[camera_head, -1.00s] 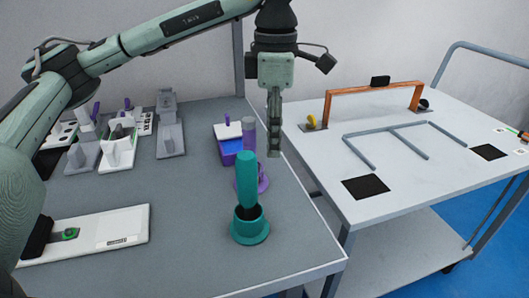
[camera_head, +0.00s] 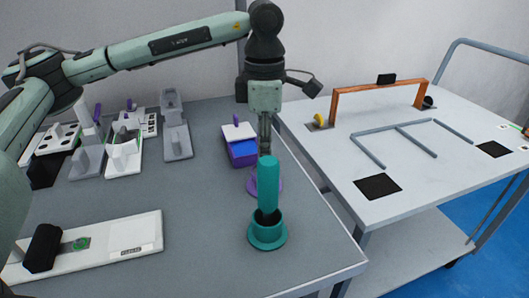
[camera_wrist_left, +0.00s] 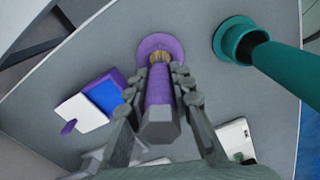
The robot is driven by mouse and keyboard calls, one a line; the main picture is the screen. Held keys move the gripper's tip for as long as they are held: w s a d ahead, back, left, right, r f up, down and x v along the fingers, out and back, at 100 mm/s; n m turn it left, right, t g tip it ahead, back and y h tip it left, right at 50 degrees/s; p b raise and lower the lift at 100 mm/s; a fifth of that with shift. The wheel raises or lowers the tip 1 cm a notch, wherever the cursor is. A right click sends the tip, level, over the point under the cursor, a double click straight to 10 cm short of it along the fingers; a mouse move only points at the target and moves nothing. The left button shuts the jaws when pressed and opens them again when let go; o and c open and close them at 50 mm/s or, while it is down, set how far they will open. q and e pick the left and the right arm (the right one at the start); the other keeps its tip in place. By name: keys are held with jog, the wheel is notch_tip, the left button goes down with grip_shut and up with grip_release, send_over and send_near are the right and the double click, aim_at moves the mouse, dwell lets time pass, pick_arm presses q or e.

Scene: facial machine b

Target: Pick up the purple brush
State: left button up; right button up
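The purple brush (camera_wrist_left: 158,122) shows in the left wrist view, its handle pointing toward the camera and its tan bristles at the round purple holder (camera_wrist_left: 151,45). My left gripper (camera_wrist_left: 159,79) has a finger on each side of the handle and appears shut on it. Whether the bristles are still inside the holder's cup is hard to tell. In the head view, my left gripper (camera_head: 265,147) hangs over the purple holder (camera_head: 252,183); the purple brush is hidden behind its fingers and the teal brush. My right gripper is not in view.
The teal brush (camera_head: 268,187) stands in its teal holder (camera_head: 267,236) just in front. A purple-and-white box (camera_head: 241,152) is close on the left. White and grey devices (camera_head: 124,157) stand further left. A second table (camera_head: 440,185) is on the right.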

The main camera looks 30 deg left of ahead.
pick_arm(q)
grip_shut()
jog(key=shift+r, duration=0.1)
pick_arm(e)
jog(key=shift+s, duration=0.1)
pick_arm(q)
notch_tip(320, 180, up, 10)
jog(key=shift+f, duration=0.1)
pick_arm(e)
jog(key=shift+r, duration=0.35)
pick_arm(q)
grip_release()
grip_shut()
